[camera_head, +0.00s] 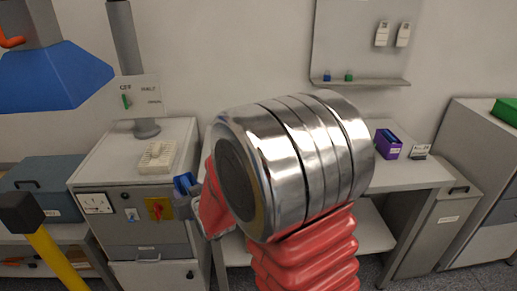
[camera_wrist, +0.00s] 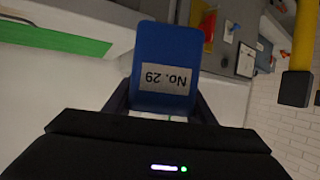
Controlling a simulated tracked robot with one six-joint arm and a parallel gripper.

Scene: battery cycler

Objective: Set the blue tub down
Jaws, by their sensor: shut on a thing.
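The blue tub (camera_wrist: 165,45) fills the middle of the wrist view, with a pale label reading "No. 29" upside down in the picture. My gripper (camera_wrist: 160,108) is shut on it, one dark finger at each side. In the head view, a small blue piece (camera_head: 184,184) shows at the left of my red and chrome arm, and it appears to be the tub. My arm hides most of the gripper there. What lies directly under the tub cannot be told.
A grey cabinet (camera_head: 145,196) with a pale rack (camera_head: 157,157) stands left of my arm. A table (camera_head: 415,174) behind my arm bears a purple box (camera_head: 388,145) at right. A blue hood (camera_head: 55,78) hangs upper left; a yellow post (camera_head: 52,262) stands lower left.

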